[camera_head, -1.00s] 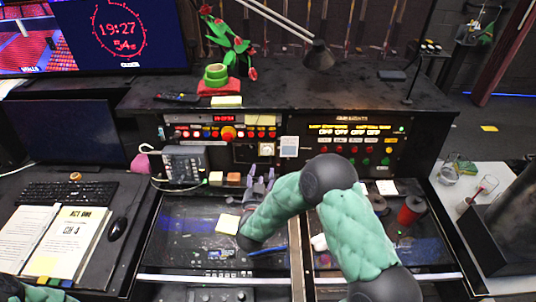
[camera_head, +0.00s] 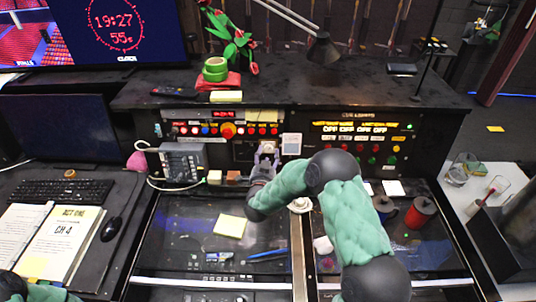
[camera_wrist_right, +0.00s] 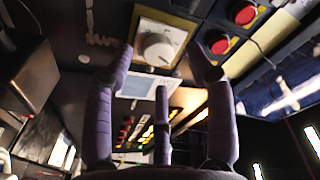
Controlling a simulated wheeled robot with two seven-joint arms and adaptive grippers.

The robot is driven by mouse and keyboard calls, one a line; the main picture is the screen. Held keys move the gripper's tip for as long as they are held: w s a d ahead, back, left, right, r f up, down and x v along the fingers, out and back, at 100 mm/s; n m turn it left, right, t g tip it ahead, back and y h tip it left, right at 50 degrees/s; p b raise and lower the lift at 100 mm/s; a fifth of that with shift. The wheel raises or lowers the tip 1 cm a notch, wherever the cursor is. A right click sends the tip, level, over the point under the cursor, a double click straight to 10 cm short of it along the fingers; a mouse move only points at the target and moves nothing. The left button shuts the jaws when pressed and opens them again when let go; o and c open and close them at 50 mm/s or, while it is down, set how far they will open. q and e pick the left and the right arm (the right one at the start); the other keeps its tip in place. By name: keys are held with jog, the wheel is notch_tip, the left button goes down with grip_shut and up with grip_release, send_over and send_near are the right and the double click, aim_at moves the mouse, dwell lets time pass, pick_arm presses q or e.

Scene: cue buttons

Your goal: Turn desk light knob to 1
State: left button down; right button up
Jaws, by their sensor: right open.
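The desk light knob (camera_wrist_right: 157,48) is a round white dial on a white plate with a yellow surround. It shows at the top middle of the right wrist view. In the head view its panel (camera_head: 243,151) is partly hidden behind my right gripper (camera_head: 266,150). My right gripper, with purple fingers, is open and empty in the wrist view (camera_wrist_right: 164,52). Its fingertips spread to either side of the knob, and I cannot tell whether they touch it. I cannot read the dial's setting. My left gripper is out of view; only part of that arm shows at bottom left.
Red buttons (camera_wrist_right: 219,43) lie right of the knob in the wrist view. A white card (camera_head: 291,144) is beside the knob panel.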

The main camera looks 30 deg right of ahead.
jog(key=shift+x, duration=0.9)
jog(key=c, duration=1.1)
grip_shut()
jog(key=shift+r, duration=0.15)
